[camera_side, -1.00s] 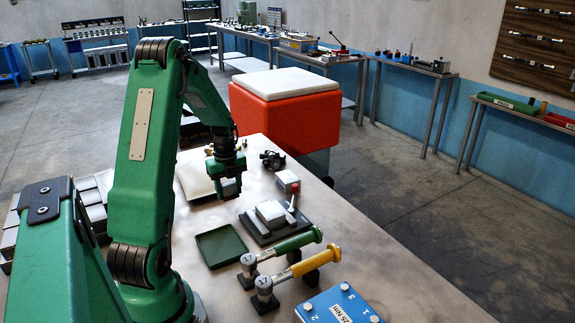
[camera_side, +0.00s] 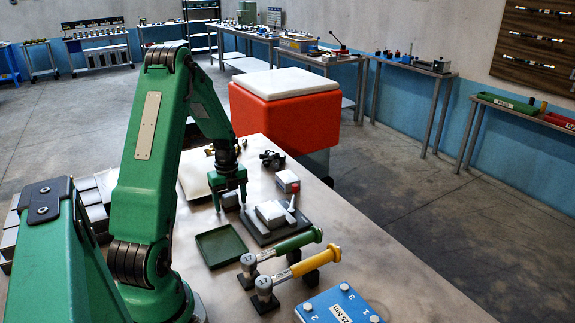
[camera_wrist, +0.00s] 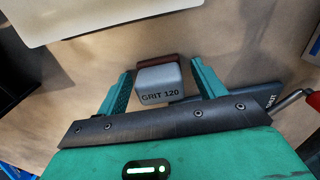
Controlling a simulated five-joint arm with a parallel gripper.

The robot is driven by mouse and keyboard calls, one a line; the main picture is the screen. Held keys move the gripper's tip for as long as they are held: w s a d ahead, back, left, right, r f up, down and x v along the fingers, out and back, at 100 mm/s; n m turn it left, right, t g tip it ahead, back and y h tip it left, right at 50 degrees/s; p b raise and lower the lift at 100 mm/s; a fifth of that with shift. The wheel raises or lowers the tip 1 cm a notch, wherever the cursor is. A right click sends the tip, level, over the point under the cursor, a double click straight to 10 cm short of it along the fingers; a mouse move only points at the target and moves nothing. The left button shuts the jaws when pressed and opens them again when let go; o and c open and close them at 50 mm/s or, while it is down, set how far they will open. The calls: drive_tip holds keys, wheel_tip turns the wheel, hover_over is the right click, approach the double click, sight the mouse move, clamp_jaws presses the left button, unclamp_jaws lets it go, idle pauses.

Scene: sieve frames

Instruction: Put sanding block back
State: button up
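The sanding block (camera_wrist: 160,84) is grey with a reddish-brown strip along its far edge and reads "GRIT 120". In the side view it shows small and grey (camera_side: 230,200) on the table beside the cream panel. My gripper (camera_side: 230,206) is low over the table with one finger on each side of the block. In the wrist view my gripper (camera_wrist: 160,80) is open, with gaps between each green finger and the block. The block rests on the tabletop.
A dark plate with grey blocks and a red-tipped lever (camera_side: 268,228) stands close on the right. An empty dark green tray (camera_side: 220,246) lies nearer the camera. A cream panel (camera_side: 193,181) lies behind. Two torque wrenches (camera_side: 300,268) rest on stands in front.

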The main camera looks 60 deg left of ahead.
sight(230, 195)
drive_tip(key=shift+r, duration=0.1)
wheel_tip(230, 195, up, 12)
idle(1.0)
drive_tip(key=shift+r, duration=0.1)
idle(0.4)
